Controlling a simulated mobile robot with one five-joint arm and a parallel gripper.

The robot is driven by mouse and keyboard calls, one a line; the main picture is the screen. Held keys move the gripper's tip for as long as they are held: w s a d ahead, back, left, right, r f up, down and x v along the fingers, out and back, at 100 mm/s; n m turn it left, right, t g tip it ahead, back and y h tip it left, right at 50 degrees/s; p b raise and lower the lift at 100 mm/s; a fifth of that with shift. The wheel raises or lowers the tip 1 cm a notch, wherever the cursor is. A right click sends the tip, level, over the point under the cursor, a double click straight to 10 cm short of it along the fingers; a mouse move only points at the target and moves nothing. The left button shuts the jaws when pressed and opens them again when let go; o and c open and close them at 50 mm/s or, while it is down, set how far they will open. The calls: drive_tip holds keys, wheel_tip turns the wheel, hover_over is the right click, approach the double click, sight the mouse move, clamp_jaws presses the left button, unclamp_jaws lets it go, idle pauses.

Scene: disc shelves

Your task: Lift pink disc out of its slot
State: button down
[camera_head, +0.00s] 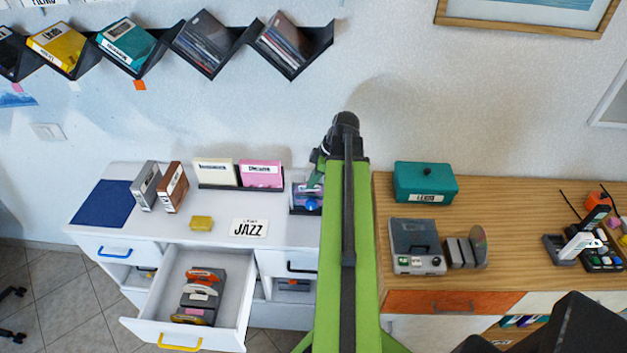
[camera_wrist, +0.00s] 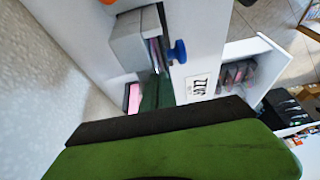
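No disc shows clearly as pink. A grey holder (camera_head: 298,207) stands on the white cabinet, partly hidden by my arm, with purplish and blue parts showing. In the wrist view the grey holder (camera_wrist: 128,42) has thin upright edges in its slot, some bluish or pinkish, and a blue knob-like part beside it. My gripper (camera_head: 317,180) is at this holder, largely hidden behind my arm. In the wrist view a dark green part of it (camera_wrist: 156,92) reaches to the holder's edge. Whether it touches or grips a disc cannot be told.
A pink box (camera_head: 262,174) and a cream box (camera_head: 214,172) stand left of the holder. A JAZZ card (camera_head: 249,228) lies in front. An open drawer (camera_head: 238,300) holds several discs. A player (camera_head: 416,246) and a teal box (camera_head: 425,182) are on the wooden top.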

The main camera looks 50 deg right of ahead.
wheel_tip(320, 180, up, 14)
drive_tip(key=p, duration=1.3)
drive_tip(key=shift+f, duration=0.25)
